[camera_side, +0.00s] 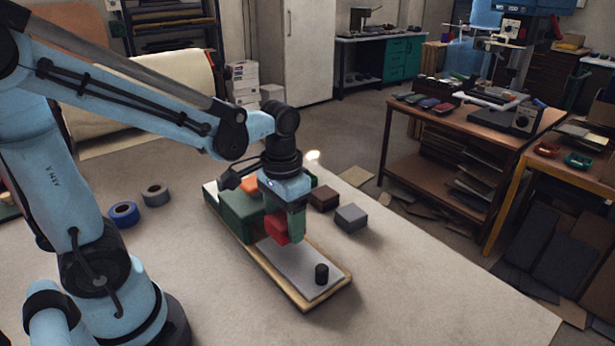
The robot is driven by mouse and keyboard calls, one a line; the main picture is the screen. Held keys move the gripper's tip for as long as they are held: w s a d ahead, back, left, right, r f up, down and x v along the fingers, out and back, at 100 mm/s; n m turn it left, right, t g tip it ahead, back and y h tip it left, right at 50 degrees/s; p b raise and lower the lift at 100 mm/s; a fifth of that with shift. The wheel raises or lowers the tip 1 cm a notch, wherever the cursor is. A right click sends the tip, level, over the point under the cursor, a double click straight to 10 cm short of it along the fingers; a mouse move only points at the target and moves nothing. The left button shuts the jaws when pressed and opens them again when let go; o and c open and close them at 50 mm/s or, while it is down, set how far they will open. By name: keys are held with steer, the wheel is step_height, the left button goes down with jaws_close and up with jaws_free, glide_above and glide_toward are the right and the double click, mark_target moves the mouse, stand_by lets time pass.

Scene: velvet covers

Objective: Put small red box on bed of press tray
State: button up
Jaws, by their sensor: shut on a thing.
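My gripper (288,226) points down over the press tray and is shut on the small red box (276,229). The red box is partly hidden by the green finger. The press tray (318,303) is a long board with a wooden edge and a grey flat bed (298,268). A green block (238,213) sits at the tray's back part. I cannot tell whether the red box touches the bed.
A brown box (324,198) and a grey box (351,218) stand right of the tray. An orange item (251,184) shows behind the gripper. Blue tape (124,214) and grey tape (155,194) lie at left. The table (430,290) is clear at front right.

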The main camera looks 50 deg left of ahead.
mark_target(285, 247)
steer(key=shift+w+a+f, duration=0.45)
steer(key=shift+a+f, duration=0.2)
steer(key=shift+a, duration=0.2)
steer(key=shift+f, duration=1.95)
steer(key=shift+f, duration=0.1)
steer(key=o, duration=1.1)
steer(key=shift+c, duration=0.2)
step_height(285, 247, up, 12)
steer(key=shift+r, duration=0.1)
steer(key=t, duration=0.1)
steer(key=s+d+t, duration=0.1)
steer(key=t, duration=0.1)
steer(key=shift+d+f, duration=0.2)
steer(key=shift+f, duration=0.2)
steer(key=t, duration=0.1)
steer(key=d+t, duration=0.1)
steer(key=t, duration=0.2)
steer(key=shift+s+d+f, duration=0.15)
steer(key=shift+f, duration=0.2)
